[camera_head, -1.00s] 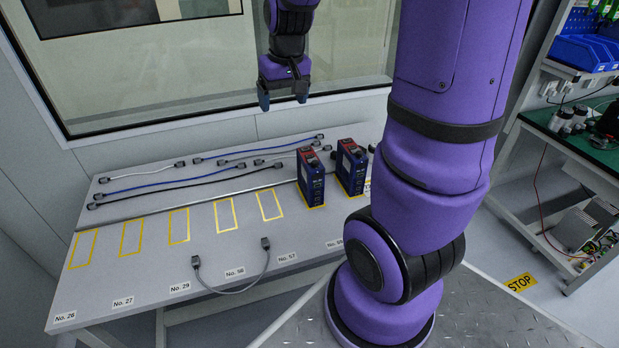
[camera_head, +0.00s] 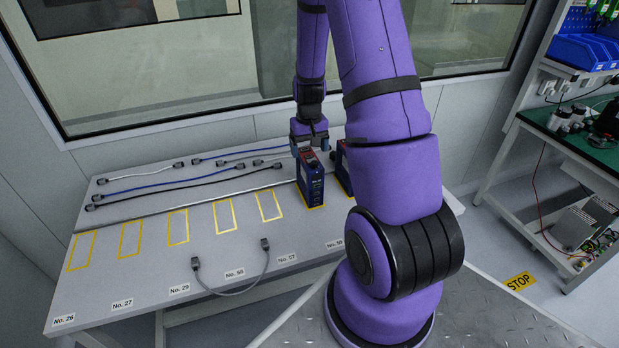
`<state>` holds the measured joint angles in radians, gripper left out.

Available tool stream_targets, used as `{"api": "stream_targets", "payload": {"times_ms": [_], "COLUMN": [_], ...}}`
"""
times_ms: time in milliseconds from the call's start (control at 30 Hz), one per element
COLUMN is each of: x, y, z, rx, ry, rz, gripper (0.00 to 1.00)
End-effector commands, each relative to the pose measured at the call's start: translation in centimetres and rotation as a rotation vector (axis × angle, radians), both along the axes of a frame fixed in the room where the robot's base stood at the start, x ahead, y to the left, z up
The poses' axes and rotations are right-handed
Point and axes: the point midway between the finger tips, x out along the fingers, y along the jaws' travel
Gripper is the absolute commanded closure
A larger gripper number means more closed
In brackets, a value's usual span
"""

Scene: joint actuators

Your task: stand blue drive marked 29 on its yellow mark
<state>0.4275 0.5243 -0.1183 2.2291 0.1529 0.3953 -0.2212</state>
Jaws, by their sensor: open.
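Two blue drives with red and black tops stand upright at the right end of the table. The left drive (camera_head: 310,182) is in full view; the print on its front is too small to read surely. The right drive (camera_head: 343,168) is partly hidden by my arm. My gripper (camera_head: 310,146) is open, pointing down at the top of the left drive, with its fingers at or just above the top edges; contact cannot be told. The yellow mark in line with the label No. 29 (camera_head: 179,289) is an empty outline (camera_head: 178,227) on the table.
More empty yellow outlines lie on both sides, such as one at the far left (camera_head: 81,251). A grey cable (camera_head: 228,291) lies near the front edge. Several cables lie behind a metal rail (camera_head: 200,199). A window wall (camera_head: 200,125) stands behind the table (camera_head: 110,285).

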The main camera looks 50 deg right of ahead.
Motion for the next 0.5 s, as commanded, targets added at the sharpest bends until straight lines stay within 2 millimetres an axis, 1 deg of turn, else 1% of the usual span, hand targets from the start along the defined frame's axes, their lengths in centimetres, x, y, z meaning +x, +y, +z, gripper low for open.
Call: {"api": "stream_targets", "payload": {"times_ms": [33,233,500], "x": [-0.1,-0.1,-0.2], "y": [0.0,0.0,0.0], "z": [-0.5,-1.7,-5.2], "rx": [0.001,0.002,0.002], "ry": [0.003,0.001,0.002], "rz": [0.000,0.000,-0.001], "gripper": [0.17,0.17,0.17]}}
